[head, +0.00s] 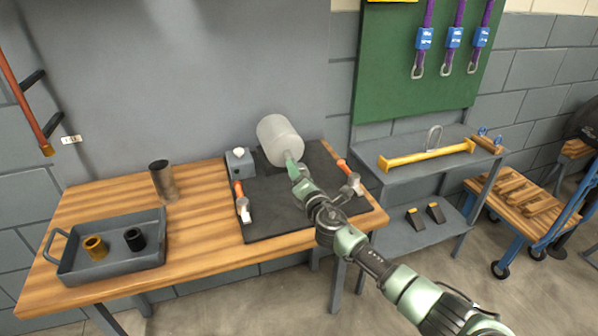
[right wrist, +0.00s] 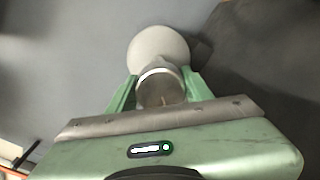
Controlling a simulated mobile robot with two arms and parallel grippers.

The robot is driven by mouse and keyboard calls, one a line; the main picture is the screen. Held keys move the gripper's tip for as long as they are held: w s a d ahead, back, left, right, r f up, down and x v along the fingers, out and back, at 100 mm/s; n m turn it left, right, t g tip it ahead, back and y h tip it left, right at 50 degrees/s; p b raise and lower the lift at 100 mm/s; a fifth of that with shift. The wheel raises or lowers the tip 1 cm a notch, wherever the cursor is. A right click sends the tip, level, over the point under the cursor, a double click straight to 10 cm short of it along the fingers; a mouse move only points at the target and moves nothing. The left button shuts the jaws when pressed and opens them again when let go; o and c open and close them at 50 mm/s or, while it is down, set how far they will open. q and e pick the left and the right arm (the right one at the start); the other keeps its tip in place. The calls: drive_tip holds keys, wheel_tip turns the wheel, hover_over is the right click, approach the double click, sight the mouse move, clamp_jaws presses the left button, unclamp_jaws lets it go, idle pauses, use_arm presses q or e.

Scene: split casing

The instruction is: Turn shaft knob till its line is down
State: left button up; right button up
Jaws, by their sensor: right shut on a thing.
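The casing (head: 278,138) is a pale grey cylinder lying on its side on the dark mat at the back of the bench. It also shows in the right wrist view (right wrist: 158,45). The shaft knob (right wrist: 158,92) is a dark grey-brown round piece on the casing's near end. My right gripper (head: 291,158) is shut on the knob, one green finger on each side. In the head view the gripper covers the knob. A faint short mark shows low on the knob's face, but I cannot tell its direction surely. My left gripper is not in view.
A grey box with a white button (head: 239,161) stands left of the casing. Two orange-handled tools (head: 242,203) (head: 350,178) lie on the mat (head: 285,205). A tray (head: 110,262) with a brass and a black bushing and a dark cup (head: 163,180) stand at left.

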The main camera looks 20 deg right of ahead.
drive_tip(key=n, duration=0.3)
drive_tip(key=shift+f+n+p, duration=0.1)
drive_tip(key=shift+n+p, duration=0.3)
drive_tip(key=n+p, duration=0.1)
drive_tip(key=n, duration=0.3)
drive_tip(key=shift+f, duration=0.1)
drive_tip(key=shift+a+n, duration=0.1)
drive_tip(key=shift+n, duration=0.2)
drive_tip(key=o, duration=1.1)
drive_tip(key=shift+o, duration=1.3)
drive_tip(key=shift+s, duration=0.5)
drive_tip(key=s+p, duration=0.1)
drive_tip(key=s, duration=0.6)
